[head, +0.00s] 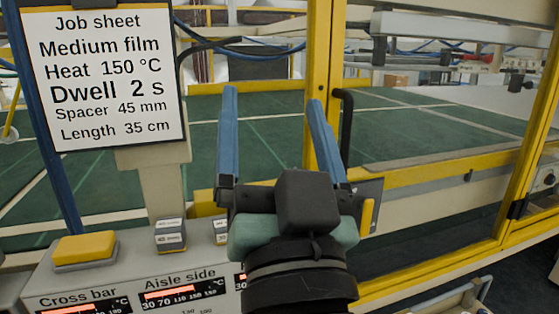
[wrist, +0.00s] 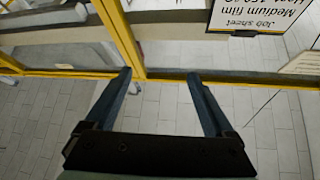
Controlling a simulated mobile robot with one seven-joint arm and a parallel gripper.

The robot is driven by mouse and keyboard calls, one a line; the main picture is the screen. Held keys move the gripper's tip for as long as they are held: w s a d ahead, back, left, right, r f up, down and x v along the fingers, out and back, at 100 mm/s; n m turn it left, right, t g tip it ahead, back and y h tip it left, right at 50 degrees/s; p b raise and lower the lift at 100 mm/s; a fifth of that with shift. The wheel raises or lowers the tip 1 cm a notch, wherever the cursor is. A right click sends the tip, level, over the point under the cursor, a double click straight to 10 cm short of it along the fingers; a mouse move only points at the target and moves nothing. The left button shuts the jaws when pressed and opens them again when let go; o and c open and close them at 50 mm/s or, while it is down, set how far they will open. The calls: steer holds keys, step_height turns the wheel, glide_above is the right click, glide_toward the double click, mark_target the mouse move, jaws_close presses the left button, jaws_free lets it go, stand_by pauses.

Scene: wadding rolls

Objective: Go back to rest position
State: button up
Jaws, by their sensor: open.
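My gripper (head: 272,110) is in the middle of the head view, with its two blue fingers pointing up and wide apart. It is open and nothing is between the fingers. It hangs in front of the yellow machine frame (head: 322,80), above the right part of the control panel. In the wrist view my gripper (wrist: 158,75) also shows open and empty, with a yellow frame bar and grey floor tiles beyond it. I cannot tell the distance from the fingers to the frame.
A job sheet (head: 105,75) hangs at the left, reading medium film, 150 °C, dwell 2 s. The control panel (head: 130,262) below has a yellow button (head: 85,248), a small grey switch block (head: 170,236) and lit displays. A green bed (head: 415,130) lies behind the yellow frame.

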steer(key=s+r+t+h+p, duration=0.1)
steer(key=s+r+p, duration=0.2)
steer(key=r+p, duration=0.5)
steer(key=s+r+n+t+h+p, duration=0.1)
steer(key=r+p, duration=0.7)
steer(key=r, duration=0.9)
steer(key=shift+s+t+h, duration=0.5)
steer(key=shift+s+t, duration=0.1)
steer(key=shift+s, duration=0.55)
steer(key=shift+d, duration=0.1)
